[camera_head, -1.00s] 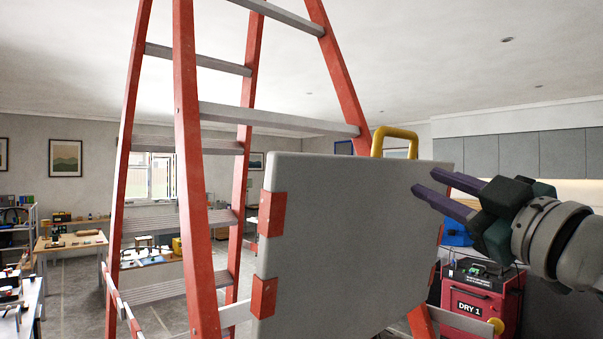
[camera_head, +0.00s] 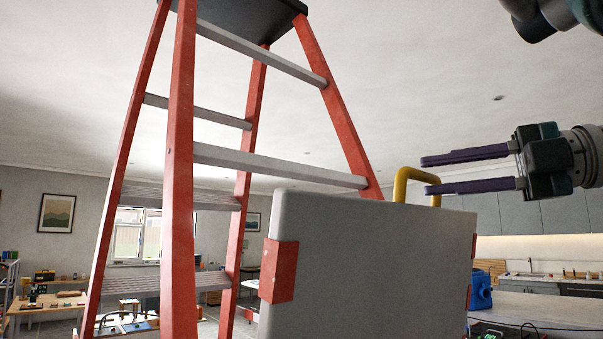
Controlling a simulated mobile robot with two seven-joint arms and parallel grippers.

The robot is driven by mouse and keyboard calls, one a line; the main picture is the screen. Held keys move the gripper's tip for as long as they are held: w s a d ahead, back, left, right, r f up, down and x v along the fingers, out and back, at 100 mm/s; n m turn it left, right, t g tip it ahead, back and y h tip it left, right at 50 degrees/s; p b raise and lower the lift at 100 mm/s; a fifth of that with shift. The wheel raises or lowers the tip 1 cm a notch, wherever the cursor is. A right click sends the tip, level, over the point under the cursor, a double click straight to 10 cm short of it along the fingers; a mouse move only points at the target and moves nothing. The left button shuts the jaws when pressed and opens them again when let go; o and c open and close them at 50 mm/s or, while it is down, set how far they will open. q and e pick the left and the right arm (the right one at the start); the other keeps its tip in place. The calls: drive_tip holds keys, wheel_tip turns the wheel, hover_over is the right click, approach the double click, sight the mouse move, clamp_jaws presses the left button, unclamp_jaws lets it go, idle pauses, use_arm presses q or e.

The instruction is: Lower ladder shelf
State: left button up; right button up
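The ladder shelf (camera_head: 368,268) is a grey panel with red corner brackets and a yellow handle (camera_head: 401,182) on its top edge. It stands raised, nearly upright, against the orange-red stepladder (camera_head: 180,150). My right gripper (camera_head: 424,175) comes in from the right with its two purple fingers spread apart, one above the other. The fingertips are beside the handle's right side, and the lower one overlaps it in the picture. I cannot tell whether it touches. Nothing is held between the fingers. My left gripper is not in view.
A dark top cap (camera_head: 245,14) crowns the ladder. Behind are a workbench (camera_head: 45,303) at the left, a counter (camera_head: 540,308) and grey cabinets (camera_head: 535,214) at the right, and a blue item (camera_head: 480,290) beside the panel.

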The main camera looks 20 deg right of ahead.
sight(396, 180)
drive_tip(key=p+x, duration=0.2)
drive_tip(key=x, duration=0.1)
drive_tip(key=p+x, duration=0.1)
drive_tip(key=x, duration=0.1)
drive_tip(key=shift+w+a+r+p, duration=0.2)
drive_tip(key=shift+r+p, duration=0.1)
drive_tip(key=shift+p, duration=0.1)
drive_tip(key=shift+w+a+f, duration=0.25)
drive_tip(key=shift+a+f, duration=0.05)
drive_tip(key=shift+c, duration=0.3)
clamp_jaws()
idle(0.4)
